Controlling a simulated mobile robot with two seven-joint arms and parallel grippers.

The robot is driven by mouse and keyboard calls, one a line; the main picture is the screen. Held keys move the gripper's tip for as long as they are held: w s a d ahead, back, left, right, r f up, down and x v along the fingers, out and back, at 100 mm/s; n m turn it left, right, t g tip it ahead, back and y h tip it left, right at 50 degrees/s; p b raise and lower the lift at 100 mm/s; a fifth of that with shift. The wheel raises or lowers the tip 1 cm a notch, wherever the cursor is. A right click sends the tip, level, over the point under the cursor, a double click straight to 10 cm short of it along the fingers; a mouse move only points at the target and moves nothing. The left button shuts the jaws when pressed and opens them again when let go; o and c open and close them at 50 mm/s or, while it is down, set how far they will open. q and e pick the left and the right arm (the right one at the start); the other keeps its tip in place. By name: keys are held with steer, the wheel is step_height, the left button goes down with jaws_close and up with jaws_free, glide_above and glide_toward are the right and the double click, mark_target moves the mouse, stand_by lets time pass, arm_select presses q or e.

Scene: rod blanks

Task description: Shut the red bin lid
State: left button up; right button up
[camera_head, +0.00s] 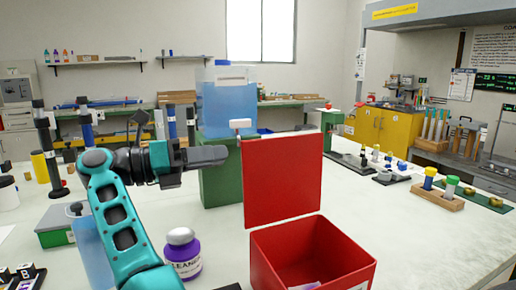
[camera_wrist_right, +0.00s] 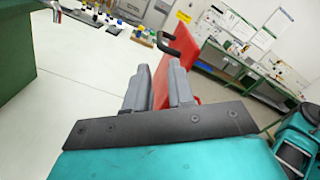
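The red bin (camera_head: 312,255) stands on the white table at the lower right, with its top open. Its red lid (camera_head: 283,180) stands upright at the bin's back edge. The lid also shows in the right wrist view (camera_wrist_right: 182,47), beyond my fingers, with a dark handle (camera_wrist_right: 166,42) at its edge. My right gripper (camera_head: 224,155) points at the lid's left edge with a small gap in the head view. In the right wrist view (camera_wrist_right: 159,70) its two fingers are apart, with red showing between them and nothing visibly gripped. My left gripper is out of view.
A blue water tank (camera_head: 226,105) on a green stand (camera_head: 220,185) is behind the gripper. A purple-labelled jar (camera_head: 184,255) stands left of the bin. A wooden rack with capped tubes (camera_head: 438,195) is at the right. The table between bin and rack is clear.

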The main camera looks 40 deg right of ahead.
mark_target(259, 151)
steer(key=p+x, duration=0.2)
steer(key=x, duration=0.8)
steer(key=shift+w, duration=0.1)
steer(key=c, duration=0.3)
jaws_close()
